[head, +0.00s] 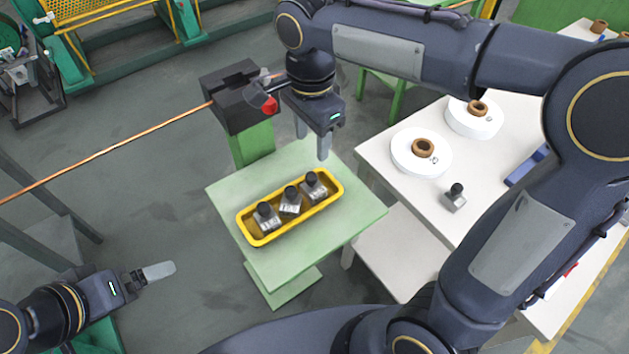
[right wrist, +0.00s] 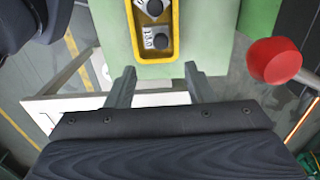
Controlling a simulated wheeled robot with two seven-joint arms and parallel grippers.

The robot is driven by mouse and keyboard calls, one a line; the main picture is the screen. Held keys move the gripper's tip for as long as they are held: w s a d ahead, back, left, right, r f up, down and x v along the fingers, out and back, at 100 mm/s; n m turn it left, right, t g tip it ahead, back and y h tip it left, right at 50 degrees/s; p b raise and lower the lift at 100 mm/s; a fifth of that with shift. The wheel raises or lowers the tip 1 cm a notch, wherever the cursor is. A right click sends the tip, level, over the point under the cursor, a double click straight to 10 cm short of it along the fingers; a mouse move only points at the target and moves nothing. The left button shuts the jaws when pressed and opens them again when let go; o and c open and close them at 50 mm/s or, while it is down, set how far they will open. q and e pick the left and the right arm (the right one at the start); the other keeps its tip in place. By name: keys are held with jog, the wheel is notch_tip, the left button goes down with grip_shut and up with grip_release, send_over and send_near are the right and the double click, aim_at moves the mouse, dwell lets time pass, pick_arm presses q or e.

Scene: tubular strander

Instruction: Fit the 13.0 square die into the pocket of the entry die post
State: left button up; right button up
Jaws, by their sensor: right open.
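The entry die post is a black block (head: 232,108) on a green column, with a slot in its top. Three grey dies with black knobs stand in the yellow tray (head: 243,222): a near-end die (head: 266,215), a middle die (head: 290,203) and a far-end die (head: 316,191). In the right wrist view, a tray die's label (right wrist: 146,35) seems to read 13.0, probably on the far-end die. My right gripper (head: 311,142) is open and empty above the far edge of the green table, beside the post. My left gripper (head: 153,272) is left of the table, its opening unclear.
A red knob (head: 270,105) on a lever sticks out beside the post; it looks close in the right wrist view (right wrist: 273,60). A copper rod (head: 110,147) runs left from the post. The white table (head: 390,185) at right bears another die (head: 455,199) and white spools (head: 421,153).

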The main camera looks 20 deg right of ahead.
aim_at(311, 175)
notch_tip(311, 175, down, 10)
jog(key=shift+a+f, duration=0.1)
jog(key=shift+f, duration=0.05)
grip_shut()
dwell(0.6)
jog(key=shift+p, duration=0.3)
